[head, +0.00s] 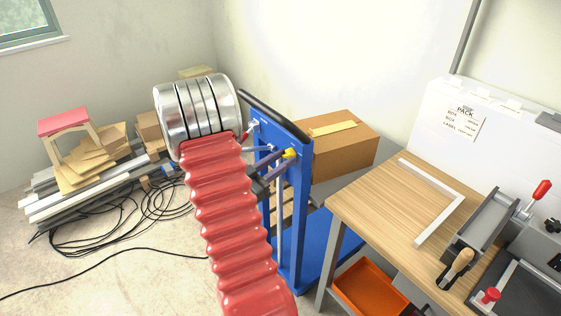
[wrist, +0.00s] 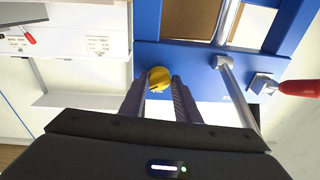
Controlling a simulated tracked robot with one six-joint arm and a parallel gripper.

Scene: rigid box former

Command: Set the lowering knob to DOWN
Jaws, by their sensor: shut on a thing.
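A yellow knob (head: 290,153) sits on the blue upright frame of a lifting stand (head: 298,215). It also shows in the wrist view as a round yellow knob (wrist: 158,76) on the blue crossbar (wrist: 190,85). My gripper (wrist: 158,86) has its two dark ribbed fingers on either side of the knob and is shut on it. In the head view my gripper (head: 275,166) is partly hidden behind my red arm cover. Small pale marks on the crossbar near the knob are too small to read, so I cannot tell which setting it points to.
A red-handled lever (wrist: 300,88) stands right of the knob in the wrist view, with a metal rod (wrist: 238,90) between. A cardboard box (head: 345,145) is behind the stand. A wooden-topped bench (head: 375,200) with tools is on the right. Cables (head: 120,220) lie on the left floor.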

